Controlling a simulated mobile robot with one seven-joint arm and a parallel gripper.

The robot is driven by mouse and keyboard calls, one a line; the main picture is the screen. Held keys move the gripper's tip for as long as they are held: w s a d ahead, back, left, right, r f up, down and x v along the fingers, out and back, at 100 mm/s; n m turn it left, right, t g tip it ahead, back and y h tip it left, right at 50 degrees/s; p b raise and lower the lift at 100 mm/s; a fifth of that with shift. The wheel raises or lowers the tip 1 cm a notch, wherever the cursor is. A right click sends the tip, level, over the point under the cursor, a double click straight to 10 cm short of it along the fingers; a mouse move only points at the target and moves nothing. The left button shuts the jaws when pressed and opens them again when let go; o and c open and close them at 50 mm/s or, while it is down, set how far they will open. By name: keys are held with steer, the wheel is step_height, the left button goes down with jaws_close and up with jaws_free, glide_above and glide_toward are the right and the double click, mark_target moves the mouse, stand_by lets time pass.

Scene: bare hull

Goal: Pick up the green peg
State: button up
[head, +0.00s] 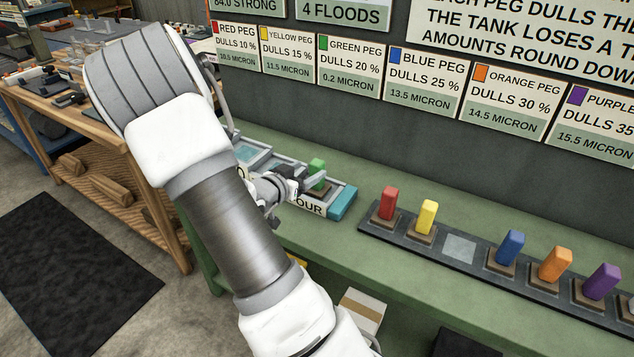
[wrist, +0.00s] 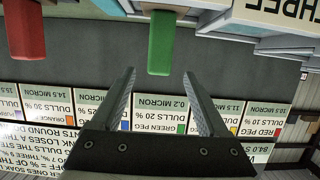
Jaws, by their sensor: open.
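The green peg (head: 316,170) stands upright in the row of labelled trays, by the sign ending in "OUR". My gripper (head: 304,187) is beside it, partly hiding its lower part. In the wrist view, which is upside down, the green peg (wrist: 161,42) hangs from the top of the picture. My open gripper (wrist: 159,72) points at it, with one finger to each side of the peg's line. The peg's free end lies near the fingertips, and nothing is held.
A dark rack (head: 460,285) on the green bench (head: 400,275) holds red (head: 388,203), yellow (head: 427,217), blue (head: 510,247), orange (head: 555,264) and purple (head: 601,281) pegs, with one bare pale square. The red peg (wrist: 24,30) also shows in the wrist view. The sign wall stands behind.

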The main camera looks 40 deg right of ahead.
mark_target(314, 167)
steer(key=b+x, duration=0.1)
steer(key=x, duration=0.4)
steer(key=shift+d, duration=0.3)
jaws_close()
